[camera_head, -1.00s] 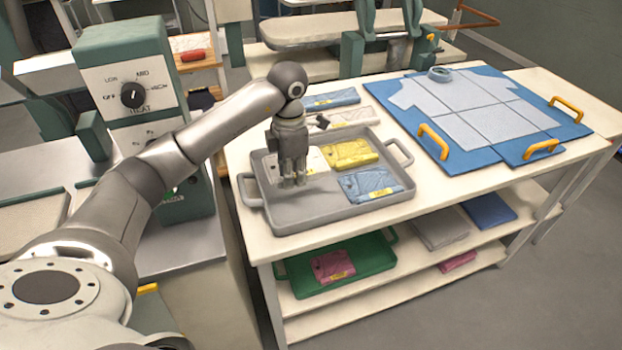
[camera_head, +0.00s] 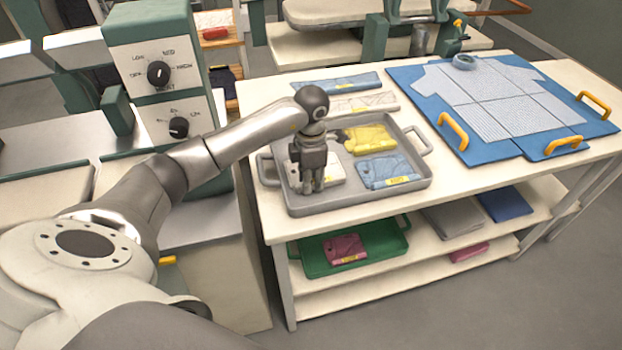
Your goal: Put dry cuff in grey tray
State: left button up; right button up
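The grey tray (camera_head: 372,203) lies on the white table, with a handle at each end. In it are a yellow folded packet (camera_head: 369,139) at the back, a blue one (camera_head: 390,172) at the front right, and a white one (camera_head: 334,172) at the left. I cannot tell which of these cloth pieces is a dry cuff. My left gripper (camera_head: 312,188) points down over the tray's left part and partly hides the white packet. Its fingers look close together, but I cannot tell whether they hold anything. My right gripper is not in view.
Behind the tray lie a blue packet (camera_head: 336,83) and a whitish one (camera_head: 362,103). A blue folding board (camera_head: 415,88) with yellow handles bears a pale shirt (camera_head: 490,95). A green tray (camera_head: 388,246) with a pink packet (camera_head: 346,248) is on the shelf below. A dial box (camera_head: 160,98) stands left.

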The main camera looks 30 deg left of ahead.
pick_arm(q)
jog(key=o, duration=0.4)
jog(key=shift+c, duration=0.2)
jog(key=shift+r, duration=0.2)
jog(key=shift+w+r, duration=0.1)
jog(key=shift+r, duration=0.2)
notch_tip(320, 180, up, 11)
jog(key=b, duration=0.2)
jog(key=shift+r, duration=0.15)
